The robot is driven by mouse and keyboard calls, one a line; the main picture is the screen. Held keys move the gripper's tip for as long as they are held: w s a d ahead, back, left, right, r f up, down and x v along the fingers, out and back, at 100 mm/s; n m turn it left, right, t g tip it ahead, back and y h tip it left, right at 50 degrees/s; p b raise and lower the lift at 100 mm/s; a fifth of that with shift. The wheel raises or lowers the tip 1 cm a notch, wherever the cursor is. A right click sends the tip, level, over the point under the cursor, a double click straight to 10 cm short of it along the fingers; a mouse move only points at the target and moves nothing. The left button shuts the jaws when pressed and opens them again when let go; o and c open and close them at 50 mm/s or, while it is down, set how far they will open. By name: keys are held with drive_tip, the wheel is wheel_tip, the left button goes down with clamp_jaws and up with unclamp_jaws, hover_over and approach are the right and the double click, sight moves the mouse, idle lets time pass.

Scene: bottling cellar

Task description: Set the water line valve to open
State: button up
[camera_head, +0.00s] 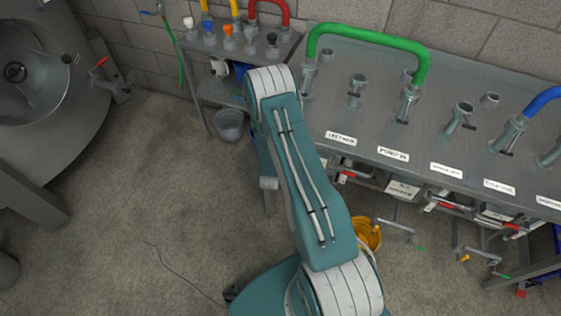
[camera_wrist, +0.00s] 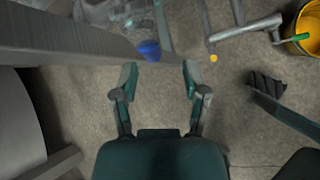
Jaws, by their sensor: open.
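I cannot tell for sure which valve is the water line's. Several red-handled valves show below the front edge of the labelled steel table, among them one under the left labels (camera_head: 346,177) and one farther right (camera_head: 450,206). Another red-handled valve (camera_head: 99,63) is at the tank on the left, and a small tap with a blue handle (camera_head: 153,13) is on the back wall. My gripper (camera_wrist: 160,78) is open and empty in the wrist view, pointing over the floor. It is hidden behind my arm in the head view.
The steel table (camera_head: 330,115) carries pipe stubs, a green bent pipe (camera_head: 370,38) and a blue one (camera_head: 543,99). A grey bucket (camera_head: 229,125) stands under the side shelf. In the wrist view, a yellow bucket (camera_wrist: 313,28) and a blue object (camera_wrist: 149,50) show.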

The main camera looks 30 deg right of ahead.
drive_tip(key=s+a, duration=0.6)
drive_tip(key=s, duration=0.1)
drive_tip(key=shift+s+a, duration=0.3)
drive_tip(key=shift+a, duration=0.05)
